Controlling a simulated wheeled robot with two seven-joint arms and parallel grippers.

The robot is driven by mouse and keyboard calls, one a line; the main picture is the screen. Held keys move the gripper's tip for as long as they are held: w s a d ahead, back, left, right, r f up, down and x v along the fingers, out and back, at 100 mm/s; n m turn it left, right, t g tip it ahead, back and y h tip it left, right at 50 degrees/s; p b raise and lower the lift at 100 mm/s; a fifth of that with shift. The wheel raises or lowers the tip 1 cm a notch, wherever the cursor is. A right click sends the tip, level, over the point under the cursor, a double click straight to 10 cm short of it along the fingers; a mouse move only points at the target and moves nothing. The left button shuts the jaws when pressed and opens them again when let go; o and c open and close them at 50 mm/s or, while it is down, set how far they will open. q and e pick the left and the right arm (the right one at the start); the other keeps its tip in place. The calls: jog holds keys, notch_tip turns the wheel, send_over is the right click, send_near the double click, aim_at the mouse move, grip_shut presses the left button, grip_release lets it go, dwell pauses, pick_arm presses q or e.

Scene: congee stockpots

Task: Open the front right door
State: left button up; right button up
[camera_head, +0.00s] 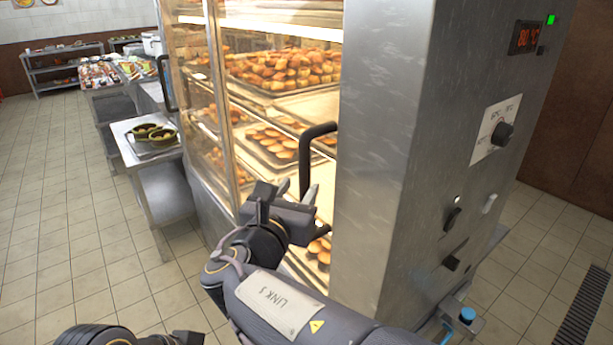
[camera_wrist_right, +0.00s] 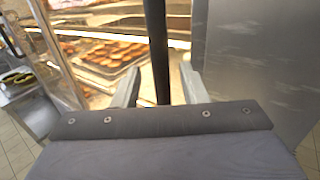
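The front right door (camera_head: 275,105) is a glass panel on a steel heated display cabinet, and it looks shut. Its black bar handle (camera_head: 306,152) stands upright near the door's right edge. My right gripper (camera_head: 297,192) is at the handle's lower part. In the right wrist view the handle bar (camera_wrist_right: 157,50) runs between the two open fingers, with a gap on both sides.
The cabinet's steel side wall (camera_head: 385,130) stands right of the door, with knobs and a display. Trays of baked goods (camera_head: 280,68) sit inside. A steel table (camera_head: 148,150) with green pots stands at left. Tiled floor (camera_head: 70,230) in front is clear.

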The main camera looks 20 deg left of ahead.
aim_at(303, 183)
jog(key=shift+w+d, duration=0.15)
jog(key=shift+w, duration=2.05)
grip_shut()
